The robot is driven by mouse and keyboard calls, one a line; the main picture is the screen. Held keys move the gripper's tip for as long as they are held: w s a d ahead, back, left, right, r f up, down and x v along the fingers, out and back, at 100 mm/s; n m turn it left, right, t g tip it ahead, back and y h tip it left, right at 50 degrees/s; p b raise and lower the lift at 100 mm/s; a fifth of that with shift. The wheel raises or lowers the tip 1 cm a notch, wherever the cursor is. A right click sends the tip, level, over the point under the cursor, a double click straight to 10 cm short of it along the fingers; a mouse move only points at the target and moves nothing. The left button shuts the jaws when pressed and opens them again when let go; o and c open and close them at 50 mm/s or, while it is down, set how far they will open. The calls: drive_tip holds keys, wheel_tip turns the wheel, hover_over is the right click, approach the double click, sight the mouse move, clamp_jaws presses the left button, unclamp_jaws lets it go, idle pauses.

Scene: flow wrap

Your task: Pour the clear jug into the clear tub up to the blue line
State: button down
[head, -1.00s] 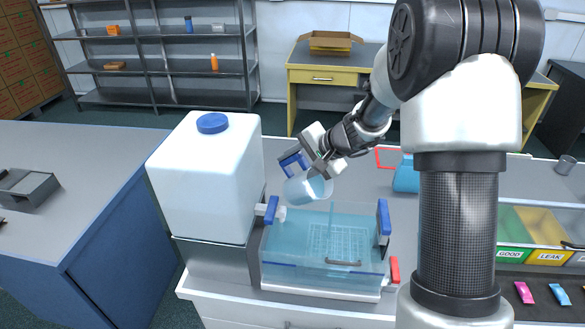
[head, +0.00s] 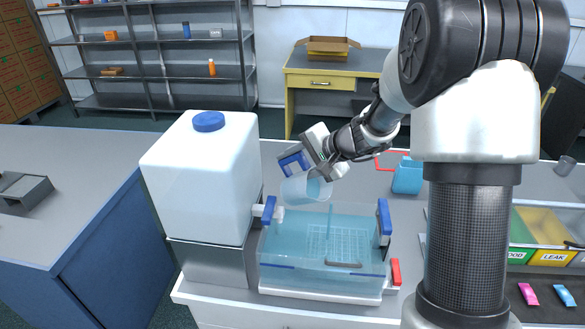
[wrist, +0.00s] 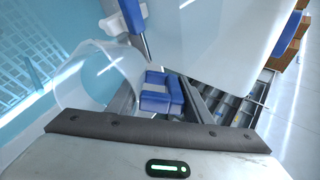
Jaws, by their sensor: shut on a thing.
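The clear tub (head: 276,278) stands on the counter, holding bluish water with a pale grid under it. Short blue marks (head: 372,275) show on its front wall; I cannot tell exactly how the water level sits against the line. My gripper (head: 306,164) is shut on the clear jug (head: 299,192), tilted above the tub's back left part, with some bluish water inside. A thin teal vertical strip shows below the jug's right side; I cannot tell whether it is a falling stream. In the wrist view the jug (wrist: 88,88) is beside the blue-padded fingers (wrist: 160,96).
A large white container with a blue cap (head: 208,172) stands close left of the tub. Blue clamps (head: 384,217) rise at the tub's sides, and a red piece (head: 396,272) is at its right. A blue container (head: 408,176) stands behind to the right, near labelled bins (head: 545,235).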

sight(303, 172)
drive_tip(key=shift+s+d+r+t+y+b, duration=0.15)
drive_tip(key=shift+s+d+t+y+b, duration=0.35)
drive_tip(key=shift+b, duration=2.4)
drive_tip(key=shift+s+d+f+t+y+b, duration=0.2)
drive_tip(key=shift+s+d+t+y+b, duration=0.5)
drive_tip(key=shift+b, duration=3.25)
drive_tip(key=shift+s+d+f+t+y+b, duration=0.25)
drive_tip(key=shift+d+t+y+b, duration=0.6)
drive_tip(key=shift+b, duration=3.1)
